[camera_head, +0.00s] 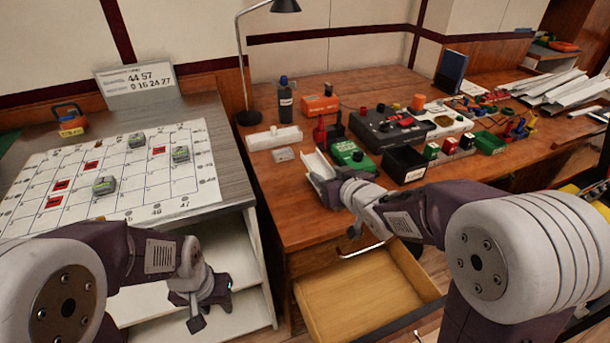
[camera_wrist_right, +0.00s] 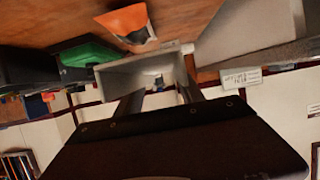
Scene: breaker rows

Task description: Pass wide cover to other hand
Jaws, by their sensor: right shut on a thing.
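The wide cover (camera_head: 317,166) is a pale, channel-shaped piece above the front left of the wooden desk. My right gripper (camera_head: 332,188) is shut on it. In the right wrist view the cover (camera_wrist_right: 112,77) spans the two fingers of the right gripper (camera_wrist_right: 160,98), which partly hide it. My left gripper (camera_head: 213,308) is lower left, in front of the white shelves, well apart from the cover. Its fingers are spread and nothing shows between them.
A long white piece (camera_head: 273,138) and a small grey block (camera_head: 283,154) lie on the wooden desk (camera_head: 275,195). Green and black boxes (camera_head: 404,164) stand right of the cover. An open drawer (camera_head: 365,295) juts out below. A gridded board (camera_head: 130,180) lies at left.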

